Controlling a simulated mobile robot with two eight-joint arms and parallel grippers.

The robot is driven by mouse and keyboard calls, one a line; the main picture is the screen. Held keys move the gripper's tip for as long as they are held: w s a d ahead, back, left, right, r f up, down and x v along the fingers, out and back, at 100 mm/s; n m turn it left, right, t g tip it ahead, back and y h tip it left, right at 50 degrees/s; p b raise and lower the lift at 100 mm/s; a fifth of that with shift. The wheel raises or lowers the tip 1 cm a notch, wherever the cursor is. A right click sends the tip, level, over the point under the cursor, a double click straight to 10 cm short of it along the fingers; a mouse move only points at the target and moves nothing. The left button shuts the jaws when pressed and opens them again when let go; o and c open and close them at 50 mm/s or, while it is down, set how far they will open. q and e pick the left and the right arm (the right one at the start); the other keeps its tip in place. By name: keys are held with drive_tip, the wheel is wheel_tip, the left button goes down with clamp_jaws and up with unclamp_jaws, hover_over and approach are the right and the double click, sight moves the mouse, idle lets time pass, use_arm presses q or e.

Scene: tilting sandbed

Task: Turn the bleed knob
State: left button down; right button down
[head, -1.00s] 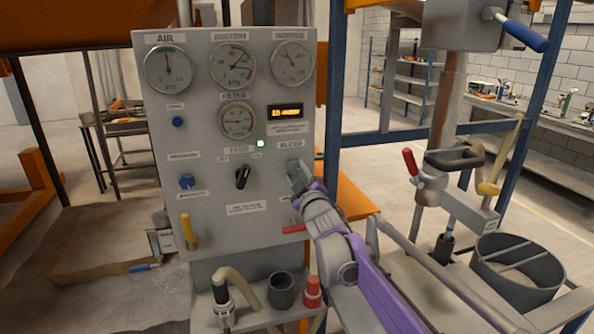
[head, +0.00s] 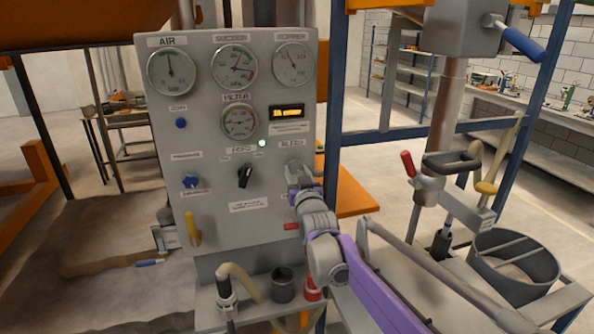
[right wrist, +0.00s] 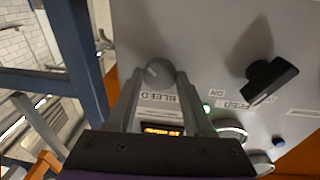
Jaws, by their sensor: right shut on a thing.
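The grey control panel (head: 220,222) stands upright in the head view. The bleed knob (right wrist: 158,73) is a small round grey knob under the BLEED label, seen in the right wrist view between my fingers. My right gripper (head: 293,167) reaches up to the panel from the lower right and is shut on the knob; in the right wrist view its two fingers (right wrist: 160,84) lie on either side of it. In the head view the gripper mostly hides the knob. My left gripper is not in view.
A black selector knob (head: 244,176) is left of the bleed knob. Gauges, a lit display (head: 287,111) and a green lamp (head: 262,143) are above. A blue post (head: 333,110) stands right of the panel.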

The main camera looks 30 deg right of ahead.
drive_tip(key=shift+m, duration=0.4)
drive_tip(key=shift+c, duration=1.5)
unclamp_jaws()
drive_tip(key=r+v, duration=0.1)
drive_tip(key=v, duration=0.9)
drive_tip(key=shift+s+a+f+b, duration=0.2)
drive_tip(key=shift+s+f+b, duration=0.15)
drive_tip(key=shift+f+b, duration=0.15)
